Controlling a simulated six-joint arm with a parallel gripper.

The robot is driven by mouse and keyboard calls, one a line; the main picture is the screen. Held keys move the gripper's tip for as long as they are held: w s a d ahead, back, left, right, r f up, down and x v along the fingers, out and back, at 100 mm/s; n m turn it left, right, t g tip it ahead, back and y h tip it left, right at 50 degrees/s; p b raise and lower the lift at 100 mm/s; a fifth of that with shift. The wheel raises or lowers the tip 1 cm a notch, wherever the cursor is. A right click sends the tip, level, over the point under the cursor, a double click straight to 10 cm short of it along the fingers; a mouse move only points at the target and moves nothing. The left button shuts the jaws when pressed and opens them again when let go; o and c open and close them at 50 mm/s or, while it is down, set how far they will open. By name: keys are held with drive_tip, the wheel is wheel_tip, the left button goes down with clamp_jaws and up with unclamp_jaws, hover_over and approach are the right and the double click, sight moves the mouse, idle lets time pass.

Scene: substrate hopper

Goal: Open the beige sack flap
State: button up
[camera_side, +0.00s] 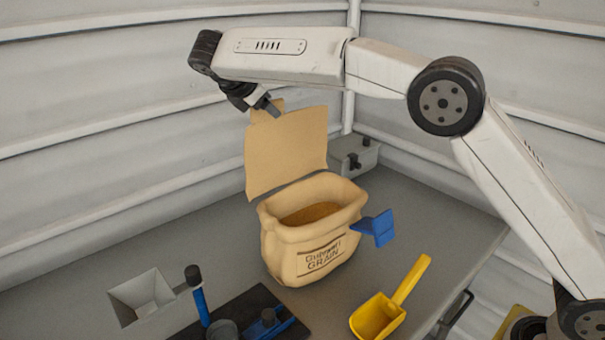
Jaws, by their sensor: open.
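The beige sack (310,263) stands upright on the grey table with printed lettering on its front. Its mouth is uncovered and brown grain (310,213) shows inside. The beige flap (287,152) stands raised behind the mouth, with a small tab at its top edge. My gripper (270,108) is at the flap's top edge, by the tab. Its jaws are open; they are small and dark here, and I cannot tell whether they touch the flap.
A blue piece (376,228) sticks out at the sack's right side. A yellow scoop (392,305) lies at the front right. A square hopper opening (142,297) and a dark mat (250,308) with blue tools are at the front left. A grey box (354,155) stands behind.

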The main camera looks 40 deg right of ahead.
drive_tip(key=v, duration=0.6)
drive_tip(key=shift+a+r, duration=0.15)
drive_tip(key=shift+a, duration=0.05)
drive_tip(key=shift+s+d, duration=0.1)
drive_tip(key=c, duration=0.6)
drive_tip(key=shift+d, duration=0.15)
clamp_jaws()
drive_tip(key=s+d+r+t+y, duration=0.3)
drive_tip(key=s+d+y, duration=0.6)
drive_tip(key=y, duration=0.4)
drive_tip(key=shift+s+r+y, duration=0.4)
drive_tip(key=shift+s, duration=0.05)
